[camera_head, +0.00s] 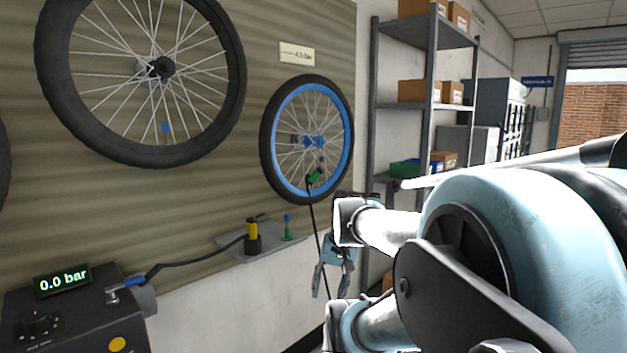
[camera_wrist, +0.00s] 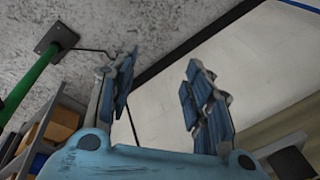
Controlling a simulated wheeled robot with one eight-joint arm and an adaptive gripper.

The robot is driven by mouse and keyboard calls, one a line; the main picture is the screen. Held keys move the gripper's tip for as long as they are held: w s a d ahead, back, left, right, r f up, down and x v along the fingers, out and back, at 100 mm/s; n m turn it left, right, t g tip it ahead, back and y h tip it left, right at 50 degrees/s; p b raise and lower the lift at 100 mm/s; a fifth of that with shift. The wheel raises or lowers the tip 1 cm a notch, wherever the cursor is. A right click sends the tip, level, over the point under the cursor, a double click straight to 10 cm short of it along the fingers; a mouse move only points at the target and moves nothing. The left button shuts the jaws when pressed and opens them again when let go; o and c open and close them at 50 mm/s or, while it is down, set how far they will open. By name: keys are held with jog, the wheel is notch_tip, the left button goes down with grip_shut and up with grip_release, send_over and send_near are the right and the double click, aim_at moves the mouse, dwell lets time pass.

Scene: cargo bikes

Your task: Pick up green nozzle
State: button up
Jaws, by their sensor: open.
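A green nozzle (camera_head: 315,176) is at the lower right of the blue-rimmed wheel (camera_head: 272,150), with a dark hose hanging below it. I cannot tell whether it is fixed to the wheel or in front of it. A small green piece with a blue top (camera_head: 287,229) stands on the grey wall shelf (camera_head: 268,252). My gripper (camera_head: 333,280) is below the nozzle, by the hanging hose, apart from the nozzle. In the wrist view my gripper (camera_wrist: 160,90) has its fingers spread with nothing between them. The nozzle does not show clearly there.
A yellow-and-black nozzle (camera_head: 252,235) stands on the wall shelf, its hose running to the pump box (camera_head: 75,315), which reads 0.0 bar. A large black-tyred wheel (camera_head: 60,115) hangs at left. A metal rack (camera_head: 374,110) with boxes stands behind my arm. A green bar (camera_wrist: 32,88) shows in the wrist view.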

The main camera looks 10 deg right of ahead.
jog(key=w+a+r+m+y, duration=0.35)
jog(key=w+r+m, duration=0.4)
jog(key=w, duration=0.25)
jog(key=m+t+y, duration=0.6)
jog(key=m+y, duration=0.5)
jog(key=m, duration=0.2)
send_near(317, 173)
jog(key=w+a, duration=0.3)
jog(key=shift+w+a+r, duration=0.1)
jog(key=shift+w+a, duration=0.2)
jog(key=shift+a, duration=0.05)
jog(key=shift+f+x, duration=0.1)
jog(key=shift+x, duration=1.25)
jog(key=shift+f+x, duration=0.15)
jog(key=shift+x, duration=1.2)
jog(key=shift+s, duration=0.25)
jog(key=c, duration=1.1)
